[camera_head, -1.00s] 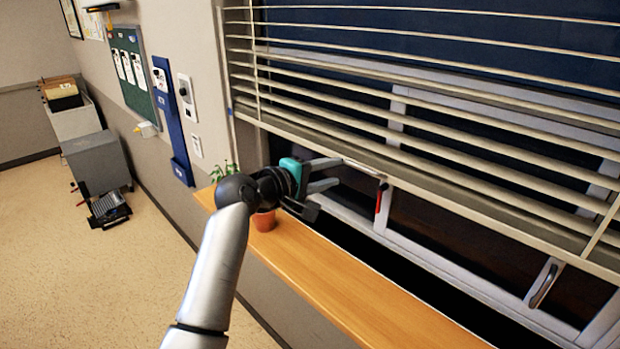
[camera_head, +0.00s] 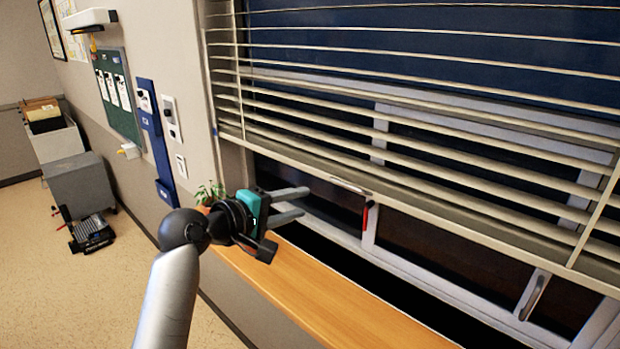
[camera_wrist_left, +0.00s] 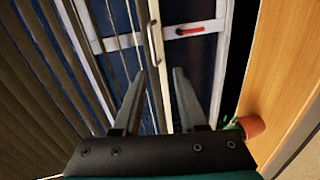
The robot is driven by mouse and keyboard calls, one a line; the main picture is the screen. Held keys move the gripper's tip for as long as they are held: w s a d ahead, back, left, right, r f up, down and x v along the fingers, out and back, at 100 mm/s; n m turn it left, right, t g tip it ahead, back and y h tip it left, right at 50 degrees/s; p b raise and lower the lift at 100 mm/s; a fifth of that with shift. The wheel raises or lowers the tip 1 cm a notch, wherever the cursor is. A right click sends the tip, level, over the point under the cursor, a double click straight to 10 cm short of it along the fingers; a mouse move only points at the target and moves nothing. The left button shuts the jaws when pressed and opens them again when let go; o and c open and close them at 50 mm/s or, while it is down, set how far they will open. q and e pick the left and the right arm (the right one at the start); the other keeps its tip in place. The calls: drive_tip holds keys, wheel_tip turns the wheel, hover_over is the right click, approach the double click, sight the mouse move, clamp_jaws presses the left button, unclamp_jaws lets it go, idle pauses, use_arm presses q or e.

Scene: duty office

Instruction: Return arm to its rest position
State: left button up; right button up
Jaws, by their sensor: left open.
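My left gripper (camera_head: 304,203) reaches in from the lower left in the head view, over the wooden window sill. It is open, with nothing between its fingers. In the left wrist view its two fingers (camera_wrist_left: 157,85) stand apart, with the window and a pale blind rail behind the gap. The red window handle (camera_head: 368,216) is beyond the fingertips, clear of them; it also shows in the wrist view (camera_wrist_left: 204,30). My right gripper is not in view.
The blind (camera_head: 420,130) hangs over the upper window. The wooden sill (camera_head: 330,300) runs below; a potted plant (camera_head: 211,192) stands on it, partly behind my arm, and its pot (camera_wrist_left: 250,126) shows in the wrist view. A grey cabinet (camera_head: 77,185) stands far left. The floor at left has free room.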

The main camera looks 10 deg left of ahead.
use_arm(q)
drive_tip(key=s+a+f+m+g+y, duration=0.2)
drive_tip(key=s+f+m+g+y, duration=0.3)
drive_tip(key=s+f, duration=1.15)
drive_tip(key=s+a+f+m+g+y, duration=0.2)
drive_tip(key=s+a+f+m, duration=0.15)
drive_tip(key=s, duration=0.55)
drive_tip(key=s+a+f+m+g+y, duration=0.2)
drive_tip(key=s+f+m, duration=0.25)
drive_tip(key=s, duration=0.45)
wheel_tip(320, 180, down, 33)
drive_tip(key=s+g+b, duration=0.1)
drive_tip(key=s+b, duration=0.1)
drive_tip(key=b, duration=0.9)
drive_tip(key=s+a+f+b, duration=0.1)
drive_tip(key=s+f+b, duration=0.3)
drive_tip(key=s+f, duration=0.3)
drive_tip(key=s+a+f+g+b, duration=0.1)
drive_tip(key=s+f+b, duration=0.3)
drive_tip(key=s+f, duration=0.4)
wheel_tip(320, 180, down, 8)
drive_tip(key=shift+a+r+b, duration=0.1)
drive_tip(key=shift+a+b, duration=0.1)
drive_tip(key=shift+b, duration=0.2)
